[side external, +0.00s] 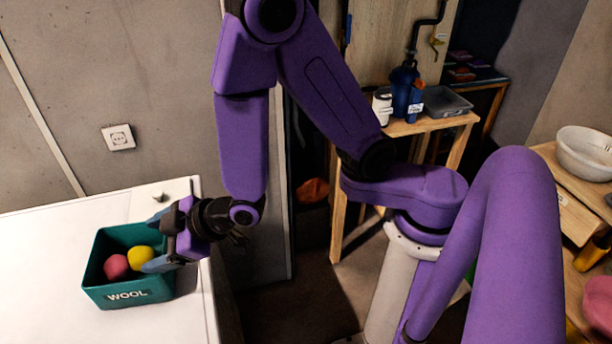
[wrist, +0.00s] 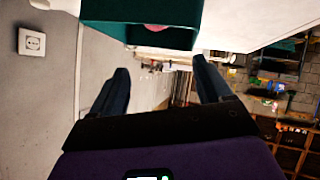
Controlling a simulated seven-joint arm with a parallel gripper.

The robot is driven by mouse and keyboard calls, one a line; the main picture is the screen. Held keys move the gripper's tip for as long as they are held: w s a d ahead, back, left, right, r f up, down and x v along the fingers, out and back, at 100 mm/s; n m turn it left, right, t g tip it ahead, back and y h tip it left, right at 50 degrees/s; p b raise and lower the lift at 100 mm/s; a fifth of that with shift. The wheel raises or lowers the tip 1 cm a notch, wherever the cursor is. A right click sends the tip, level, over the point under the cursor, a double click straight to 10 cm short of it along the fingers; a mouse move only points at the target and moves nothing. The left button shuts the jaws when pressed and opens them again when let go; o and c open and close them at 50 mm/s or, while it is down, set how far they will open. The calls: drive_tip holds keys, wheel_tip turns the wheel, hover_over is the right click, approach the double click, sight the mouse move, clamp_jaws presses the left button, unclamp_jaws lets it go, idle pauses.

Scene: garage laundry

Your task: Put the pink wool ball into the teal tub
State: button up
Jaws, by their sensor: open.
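The teal tub (side external: 155,290), marked WOOL, stands on the white top at the left of the side view; its wall also shows at the top of the wrist view (wrist: 140,12). The pink wool ball (side external: 116,266) lies inside the tub, beside a yellow ball (side external: 141,256). A sliver of pink (wrist: 155,27) shows at the tub's rim in the wrist view. My gripper (side external: 150,242) is open, at the tub's right side, fingers pointing left across it near rim height. In the wrist view nothing shows between the fingers (wrist: 160,66).
The white worktop (side external: 60,300) is otherwise mostly clear, with a small grey object (side external: 158,196) behind the tub. A wall socket (side external: 118,137) is above. A wooden stand (side external: 430,125) with bottles and a grey tray is behind my arm. A white bowl (side external: 585,150) stands far right.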

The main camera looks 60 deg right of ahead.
drive_tip(key=s+d+r+n+g, duration=0.1)
drive_tip(key=s+d+g, duration=0.25)
drive_tip(key=s, duration=0.25)
drive_tip(key=s+d+r+n+g, duration=0.1)
drive_tip(key=s+d+r+g, duration=0.1)
drive_tip(key=s+d+g, duration=0.3)
drive_tip(key=s+d+r+g+h, duration=0.1)
drive_tip(key=s+d+r+h, duration=0.1)
drive_tip(key=s+d, duration=0.4)
drive_tip(key=s+d+r+n+g+h, duration=0.1)
drive_tip(key=s+d+r+h, duration=0.1)
drive_tip(key=s+d, duration=0.4)
drive_tip(key=shift+s+d+r+n+h, duration=0.3)
drive_tip(key=shift+s+d+r, duration=0.05)
drive_tip(key=shift+d, duration=0.7)
